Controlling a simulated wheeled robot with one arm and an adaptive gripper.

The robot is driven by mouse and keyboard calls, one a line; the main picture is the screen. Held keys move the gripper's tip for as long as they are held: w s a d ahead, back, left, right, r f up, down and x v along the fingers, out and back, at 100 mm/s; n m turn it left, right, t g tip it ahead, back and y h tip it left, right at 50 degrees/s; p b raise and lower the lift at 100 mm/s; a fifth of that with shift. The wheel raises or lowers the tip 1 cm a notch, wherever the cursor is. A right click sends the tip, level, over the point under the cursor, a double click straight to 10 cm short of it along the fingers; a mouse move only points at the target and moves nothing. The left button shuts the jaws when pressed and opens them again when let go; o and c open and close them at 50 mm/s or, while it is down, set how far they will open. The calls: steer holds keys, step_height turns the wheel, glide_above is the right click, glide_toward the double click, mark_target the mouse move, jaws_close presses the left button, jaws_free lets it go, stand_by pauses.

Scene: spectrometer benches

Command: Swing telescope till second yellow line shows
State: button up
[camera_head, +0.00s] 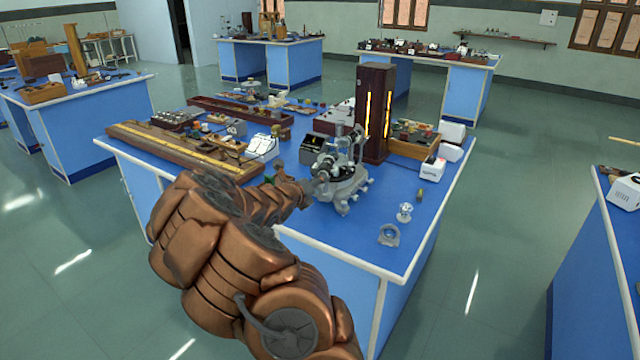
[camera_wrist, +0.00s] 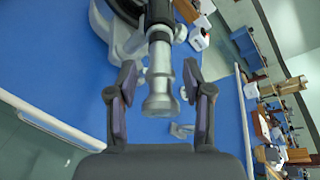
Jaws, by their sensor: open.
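The spectrometer (camera_head: 343,180) stands on the blue bench, a grey metal instrument with a round base on feet. Its telescope (camera_wrist: 160,75) shows in the wrist view as a grey tube with a flared eyepiece end, lying between my fingers. My gripper (camera_wrist: 158,78) is open, one finger on each side of the tube, with a visible gap at both sides. In the head view my gripper (camera_head: 312,188) is small and close to the near left side of the spectrometer. A tall dark wooden lamp housing (camera_head: 375,112) with glowing yellow slits stands behind the instrument. No spectral line view is visible.
A wooden metre bench (camera_head: 180,150) and small apparatus crowd the bench's left side. A white box (camera_head: 433,170), a small glass piece (camera_head: 404,212) and a grey ring mount (camera_head: 389,235) stand to the right. The bench's front right is mostly clear.

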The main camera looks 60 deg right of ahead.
steer(key=v, duration=0.8)
steer(key=shift+a, duration=0.35)
steer(key=shift+r, duration=0.15)
steer(key=s+a+r+m+g+y, duration=0.25)
steer(key=s+a+r+m, duration=0.75)
steer(key=m, duration=0.6)
steer(key=s+a+f+m+y, duration=0.3)
steer(key=a+m+y, duration=0.1)
steer(key=a, duration=0.8)
steer(key=s+a+f+m+y, duration=0.4)
steer(key=a, duration=0.9)
steer(key=s+a+f+m+y, duration=0.4)
steer(key=a, duration=0.9)
steer(key=shift+s+a, duration=0.2)
steer(key=shift+c, duration=0.2)
